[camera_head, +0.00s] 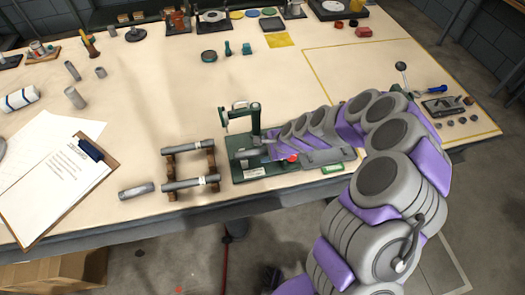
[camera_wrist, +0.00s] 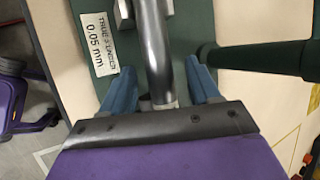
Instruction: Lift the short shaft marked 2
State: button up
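A grey shaft (camera_wrist: 154,50) lies across a green checking fixture (camera_head: 262,172), whose label in the wrist view reads 0.05 mm. My gripper (camera_wrist: 152,78) has its two blue fingers on either side of this shaft, with narrow gaps showing, so it looks open. In the head view my gripper (camera_head: 272,150) is at the fixture, largely hidden by my arm. No number is readable on this shaft. Two more grey shafts, a rear one (camera_head: 188,148) and a front one (camera_head: 188,184), rest on brown wooden supports left of the fixture, their white tags unreadable.
A green upright post with an arm (camera_head: 255,120) rises from the fixture close to my gripper. A loose short cylinder (camera_head: 136,190) and a clipboard (camera_head: 70,165) lie to the left. A tray of small parts (camera_head: 440,106) is at right. The table's middle is mostly clear.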

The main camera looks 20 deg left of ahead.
grip_shut()
dwell(0.3)
dwell(1.0)
